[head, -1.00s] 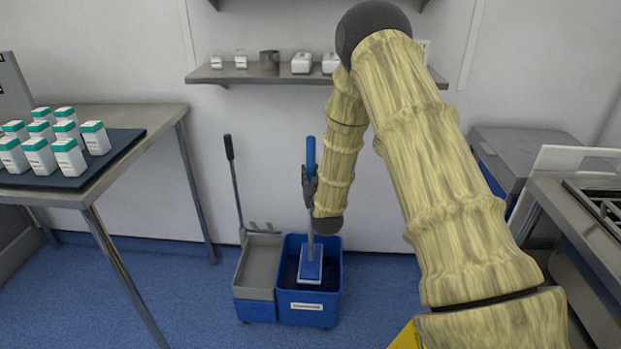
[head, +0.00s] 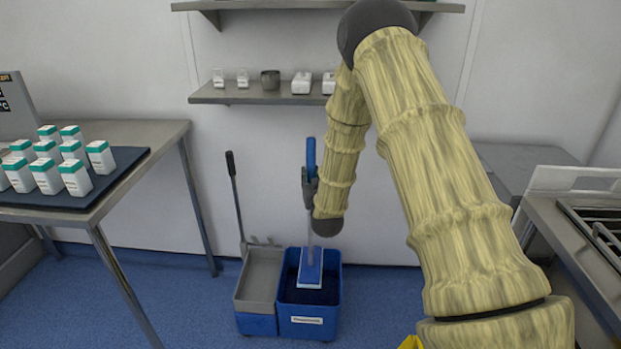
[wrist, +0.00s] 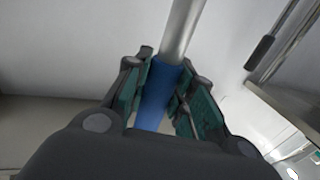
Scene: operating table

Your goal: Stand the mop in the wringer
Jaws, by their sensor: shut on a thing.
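The mop (head: 310,266) is upright, with a blue grip on top, a grey pole and a flat blue and white head. In the head view its head shows over the blue bucket compartment (head: 300,321); I cannot tell whether it touches the dark inside. The grey wringer (head: 258,275) is the left part of the bucket, with a lever handle (head: 235,190) rising behind it. My gripper (head: 310,187) is shut on the blue grip; the wrist view shows the grip (wrist: 157,92) between both fingers, with the grey pole beyond.
A steel table (head: 150,135) with a dark tray of several white bottles (head: 75,178) stands on the left. A wall shelf (head: 245,96) with small containers hangs above the bucket. A steel counter (head: 570,230) is on the right. Blue floor is free before the bucket.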

